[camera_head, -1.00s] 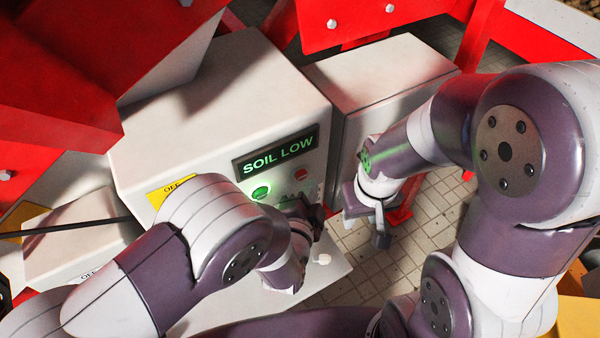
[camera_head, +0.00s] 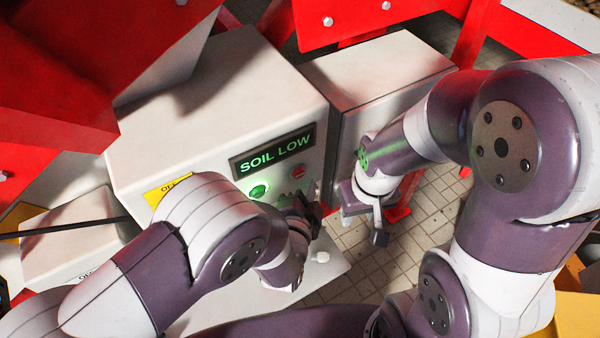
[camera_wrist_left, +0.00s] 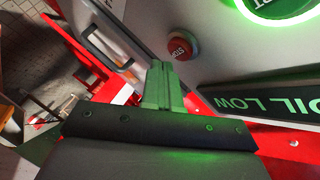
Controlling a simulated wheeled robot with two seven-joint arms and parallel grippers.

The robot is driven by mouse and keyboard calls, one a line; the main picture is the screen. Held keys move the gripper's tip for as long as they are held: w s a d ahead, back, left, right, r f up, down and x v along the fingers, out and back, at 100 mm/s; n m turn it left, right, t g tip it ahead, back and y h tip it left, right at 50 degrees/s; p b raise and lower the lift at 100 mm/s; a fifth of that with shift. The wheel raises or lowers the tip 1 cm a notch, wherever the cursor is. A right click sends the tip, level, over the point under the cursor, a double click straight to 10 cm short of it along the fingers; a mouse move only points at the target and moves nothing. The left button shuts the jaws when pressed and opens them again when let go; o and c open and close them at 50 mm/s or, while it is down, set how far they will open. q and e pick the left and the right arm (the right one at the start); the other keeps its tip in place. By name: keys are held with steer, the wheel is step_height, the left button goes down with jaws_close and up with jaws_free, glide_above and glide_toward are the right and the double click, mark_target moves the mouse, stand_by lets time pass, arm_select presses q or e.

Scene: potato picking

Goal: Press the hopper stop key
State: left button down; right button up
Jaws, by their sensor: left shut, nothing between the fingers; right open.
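The red stop key (camera_head: 298,172) is on the front panel of the white control box, below the right end of the display. In the left wrist view, the stop key (camera_wrist_left: 182,46) is a round red button lettered STOP. My left gripper (camera_head: 297,199) is just below it in the head view. In the left wrist view, the left gripper's fingers (camera_wrist_left: 161,68) are shut and empty, with tips beside the key; I cannot tell their distance from the panel. My right gripper (camera_head: 378,225) is open to the right of the box, over the floor.
A green-lit round key (camera_head: 258,191) sits left of the stop key. The display (camera_head: 272,152) reads SOIL LOW. A second grey-white box (camera_head: 385,75) stands close on the right. Red machine frames surround the boxes. Tiled floor (camera_head: 425,215) shows at the right.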

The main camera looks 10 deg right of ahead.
arm_select(q)
steer(key=shift+w, duration=0.15)
stand_by(0.7)
steer(key=shift+w+a, duration=0.15)
steer(key=shift+w, duration=0.15)
steer(key=shift+w+a, duration=0.15)
steer(key=shift+w, duration=0.2)
stand_by(0.6)
stand_by(0.3)
steer(key=shift+s+d, duration=0.3)
steer(key=shift+s, duration=0.5)
